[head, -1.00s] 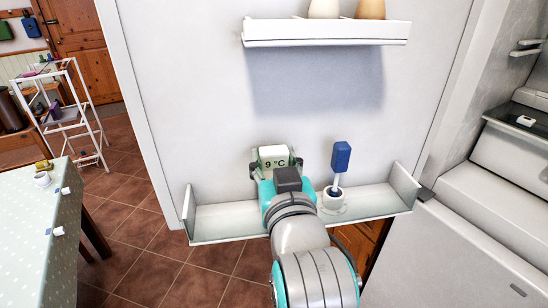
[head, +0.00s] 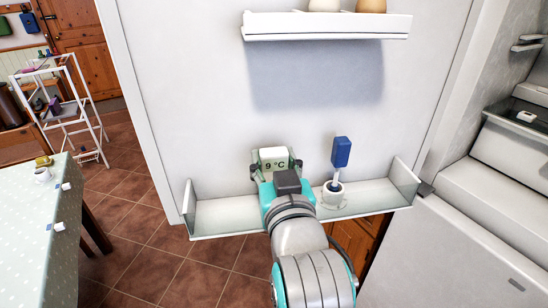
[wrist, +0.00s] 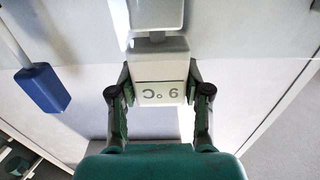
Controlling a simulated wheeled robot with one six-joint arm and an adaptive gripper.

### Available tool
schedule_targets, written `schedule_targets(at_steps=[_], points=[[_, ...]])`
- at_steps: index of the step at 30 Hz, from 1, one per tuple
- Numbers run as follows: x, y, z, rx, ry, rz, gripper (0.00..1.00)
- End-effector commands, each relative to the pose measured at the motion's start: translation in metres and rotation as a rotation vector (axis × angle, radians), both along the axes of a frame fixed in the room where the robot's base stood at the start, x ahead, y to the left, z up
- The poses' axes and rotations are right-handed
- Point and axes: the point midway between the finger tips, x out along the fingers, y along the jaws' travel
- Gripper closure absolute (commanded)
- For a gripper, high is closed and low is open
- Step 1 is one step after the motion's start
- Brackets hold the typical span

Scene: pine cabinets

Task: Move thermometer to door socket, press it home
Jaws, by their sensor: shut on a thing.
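The thermometer (head: 274,158) is a white block with a "9 °C" display. It is upright in front of the fridge door, above the lower door shelf (head: 235,214). My gripper (head: 276,173) is shut on it, one finger on each side. In the wrist view the thermometer (wrist: 160,78) appears upside down between the fingers of my gripper (wrist: 160,98). A grey neck joins its far end to a white block (wrist: 157,14); I cannot tell whether that block is the socket. In the head view my gripper and arm hide the shelf below the thermometer.
An upper shelf (head: 325,31) juts from the door above. The open fridge (head: 505,160) is at right. A table (head: 28,225) and a white trolley (head: 68,107) are at left.

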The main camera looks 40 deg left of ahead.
Motion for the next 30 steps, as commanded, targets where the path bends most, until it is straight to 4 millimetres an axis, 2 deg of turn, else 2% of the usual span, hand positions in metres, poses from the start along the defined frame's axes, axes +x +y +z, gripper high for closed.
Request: schedule_targets(at_steps=[26, 27, 30], points=[[0.000, 0.000, -0.014, -0.004, 0.004, 0.000, 0.94], [0.000, 0.000, -0.015, -0.004, 0.003, 0.000, 0.50], [0.000, 0.000, -0.014, -0.004, 0.003, 0.000, 0.25]])
